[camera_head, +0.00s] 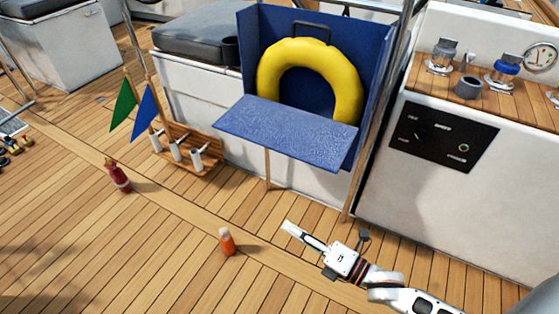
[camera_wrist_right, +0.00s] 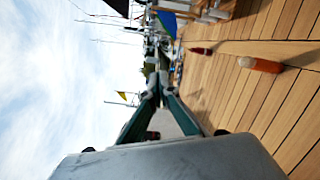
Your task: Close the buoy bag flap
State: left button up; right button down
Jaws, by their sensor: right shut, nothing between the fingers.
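The buoy bag (camera_head: 249,45) is a blue open-fronted box against the cockpit side, with a yellow horseshoe buoy (camera_head: 342,62) standing inside it. Its blue flap (camera_head: 290,130) is folded down and out, roughly level, below the buoy. My right gripper (camera_head: 291,230) is shut and empty. In the head view it is below the flap in the picture, apart from it, pointing up and left. Its fingers (camera_wrist_right: 160,85) also show in the right wrist view, close together at their far ends. My left gripper does not show.
An orange bottle (camera_head: 227,241) stands on the deck left of my right gripper. A red bottle (camera_head: 118,176) and a wooden rack with green and blue flags (camera_head: 192,152) are further left. A switch panel (camera_head: 441,137) is on the right. Deck at lower left is clear.

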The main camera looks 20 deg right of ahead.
aim_at(284, 133)
jog(key=w+d+n+t+y+b, duration=0.25)
jog(key=w+d+n+b, duration=0.25)
jog(key=w+d+n, duration=0.65)
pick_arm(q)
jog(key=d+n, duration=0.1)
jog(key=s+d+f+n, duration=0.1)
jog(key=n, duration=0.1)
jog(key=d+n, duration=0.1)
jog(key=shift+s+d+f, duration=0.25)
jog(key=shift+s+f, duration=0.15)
pick_arm(e)
jog(key=w+a+r+n, duration=0.1)
jog(key=w+a+r, duration=0.5)
jog(key=shift+w+r+g+y, duration=0.25)
jog(key=shift+w+g+y, duration=0.1)
jog(key=shift+w, duration=0.05)
jog(key=shift+n, duration=0.25)
